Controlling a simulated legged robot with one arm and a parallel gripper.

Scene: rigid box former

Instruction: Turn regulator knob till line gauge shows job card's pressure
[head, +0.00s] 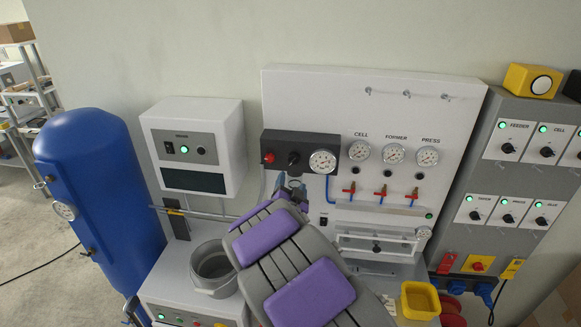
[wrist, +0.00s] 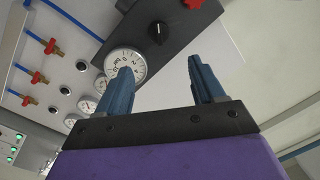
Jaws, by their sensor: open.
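The dark regulator block (head: 302,146) is on the white wall panel. It carries a red knob (head: 269,158), a black knob (head: 293,159) and a round white gauge (head: 322,161). The wrist view also shows the black knob (wrist: 158,32), the red knob (wrist: 193,3) at the top edge and the gauge (wrist: 124,68), partly covered by a finger. My gripper (wrist: 162,78) is open and empty, its blue fingers apart, with the black knob beyond the gap. In the head view my gripper (head: 290,188) is just below the block, partly hidden by my arm. I cannot read the gauge or identify a job card.
Gauges marked CELL (head: 360,150), FORMER (head: 394,153) and PRESS (head: 427,156) sit to the right, above red valves (head: 382,191). A white box (head: 195,147) juts out at left. A grey bucket (head: 213,268) and yellow bin (head: 420,300) stand below.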

